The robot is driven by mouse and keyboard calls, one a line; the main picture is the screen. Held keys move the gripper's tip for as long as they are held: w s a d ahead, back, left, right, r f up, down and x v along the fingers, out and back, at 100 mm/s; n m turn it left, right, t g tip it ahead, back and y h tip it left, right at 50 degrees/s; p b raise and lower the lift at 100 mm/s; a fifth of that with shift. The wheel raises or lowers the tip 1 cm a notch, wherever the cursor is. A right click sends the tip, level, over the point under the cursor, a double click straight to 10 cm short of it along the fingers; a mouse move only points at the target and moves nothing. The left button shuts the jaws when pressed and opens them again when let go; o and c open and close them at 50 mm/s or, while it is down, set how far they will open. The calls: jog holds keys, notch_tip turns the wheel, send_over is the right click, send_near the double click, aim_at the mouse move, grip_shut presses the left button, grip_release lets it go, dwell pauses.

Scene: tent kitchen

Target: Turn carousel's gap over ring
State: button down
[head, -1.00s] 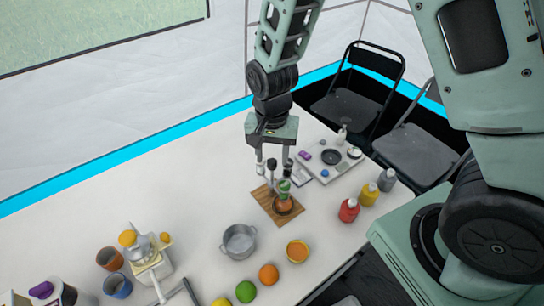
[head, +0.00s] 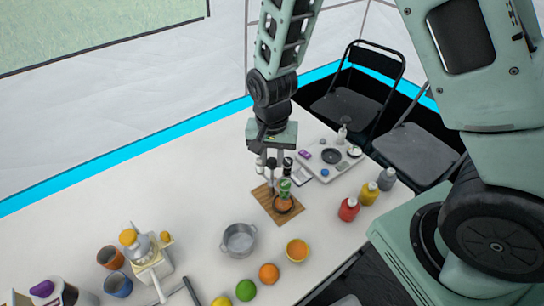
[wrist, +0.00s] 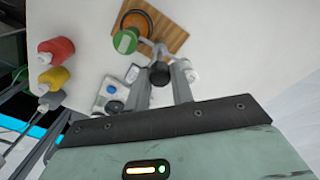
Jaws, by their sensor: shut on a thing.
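A wooden board (head: 262,195) lies on the white table; it also shows in the wrist view (wrist: 174,38). On it is an orange-brown round piece (head: 284,206), ring-like in the wrist view (wrist: 126,18), with a green-topped part (wrist: 125,41) over its edge. Grey arms join near a black knob (wrist: 160,74), probably the carousel. My gripper (head: 273,168) is above the board's back edge, its fingers on either side of the knob and shut on it in the wrist view (wrist: 162,68). I cannot tell where the carousel's gap is.
A pale tray (head: 340,170) with a black disc and small items stands behind right. Red (head: 349,210), yellow (head: 369,193) and grey bottles (head: 387,179) stand right. A grey pot (head: 239,240), an orange-filled bowl (head: 297,251) and fruit are in front. The table's left back is clear.

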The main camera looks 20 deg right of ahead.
jog(key=n, duration=0.8)
jog(key=shift+n, duration=0.3)
jog(key=n+p, duration=0.1)
jog(key=n, duration=0.3)
jog(key=shift+n, duration=0.3)
jog(key=n, duration=0.4)
jog(key=shift+p, duration=0.3)
jog(key=c, duration=1.2)
grip_release()
